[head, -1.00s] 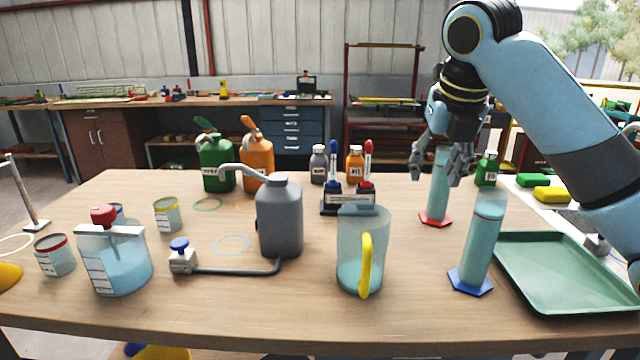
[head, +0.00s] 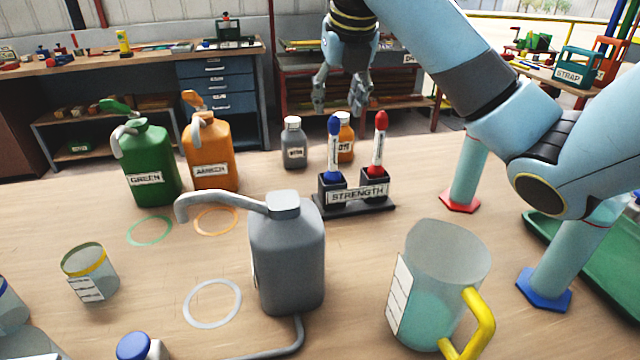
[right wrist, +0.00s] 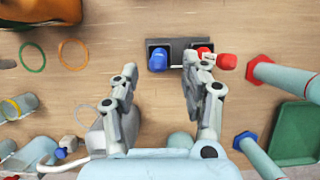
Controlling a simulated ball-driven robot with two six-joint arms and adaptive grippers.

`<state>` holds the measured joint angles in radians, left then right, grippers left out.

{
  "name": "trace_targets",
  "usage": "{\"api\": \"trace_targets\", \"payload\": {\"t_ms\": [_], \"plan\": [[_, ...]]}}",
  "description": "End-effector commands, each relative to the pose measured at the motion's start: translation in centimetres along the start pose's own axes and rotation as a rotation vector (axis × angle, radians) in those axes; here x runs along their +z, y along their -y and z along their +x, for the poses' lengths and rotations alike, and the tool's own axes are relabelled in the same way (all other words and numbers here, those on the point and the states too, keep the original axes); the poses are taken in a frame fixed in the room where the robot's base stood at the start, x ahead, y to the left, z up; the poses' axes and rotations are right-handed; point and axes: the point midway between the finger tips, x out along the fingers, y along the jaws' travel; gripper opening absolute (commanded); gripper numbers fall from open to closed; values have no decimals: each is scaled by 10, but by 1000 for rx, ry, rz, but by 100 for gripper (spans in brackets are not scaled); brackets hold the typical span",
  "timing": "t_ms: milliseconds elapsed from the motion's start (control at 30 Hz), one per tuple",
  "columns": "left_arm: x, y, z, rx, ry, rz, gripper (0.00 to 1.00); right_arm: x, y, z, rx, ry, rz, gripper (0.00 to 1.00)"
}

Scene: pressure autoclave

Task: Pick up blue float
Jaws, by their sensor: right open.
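The blue float (head: 334,150) stands upright in the left holder of the black stand (head: 355,207) labelled STRENGTH. It has a blue rounded top and a pale labelled stem. A red float (head: 380,145) stands in the right holder. My right gripper (head: 338,103) is open and empty, above the float tops in the head view. In the right wrist view the blue float (right wrist: 158,60) shows from above, just beyond the gap between the open fingers (right wrist: 160,78). My left gripper is out of view.
Grey and orange bottles (head: 294,143) stand behind the stand. A grey wash bottle (head: 287,255) and a pitcher with a yellow handle (head: 437,290) are in front. Right of the stand are cylinders with red (head: 460,202) and blue (head: 545,290) bases. Bare tabletop lies left of the stand.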

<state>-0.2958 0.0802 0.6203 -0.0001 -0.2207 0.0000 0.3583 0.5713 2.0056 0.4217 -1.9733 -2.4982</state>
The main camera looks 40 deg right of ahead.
Motion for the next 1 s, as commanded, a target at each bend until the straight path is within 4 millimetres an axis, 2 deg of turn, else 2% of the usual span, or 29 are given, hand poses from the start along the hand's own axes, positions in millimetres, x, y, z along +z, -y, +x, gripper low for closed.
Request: {"api": "trace_targets", "payload": {"t_ms": [33, 233, 367, 600, 900, 1000], "plan": [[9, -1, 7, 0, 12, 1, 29, -2, 0, 13, -1, -2, 1, 46], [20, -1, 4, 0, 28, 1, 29, -1, 0, 34, -1, -1, 1, 46], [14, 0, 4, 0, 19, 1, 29, -2, -2, 46, 0, -3, 1, 46], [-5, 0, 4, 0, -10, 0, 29, -5, -4, 82, -1, -3, 1, 46], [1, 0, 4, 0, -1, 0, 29, -5, -4, 88, -1, 1, 0, 46], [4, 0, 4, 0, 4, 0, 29, -5, -4, 88, -1, 0, 0, 34]]}}
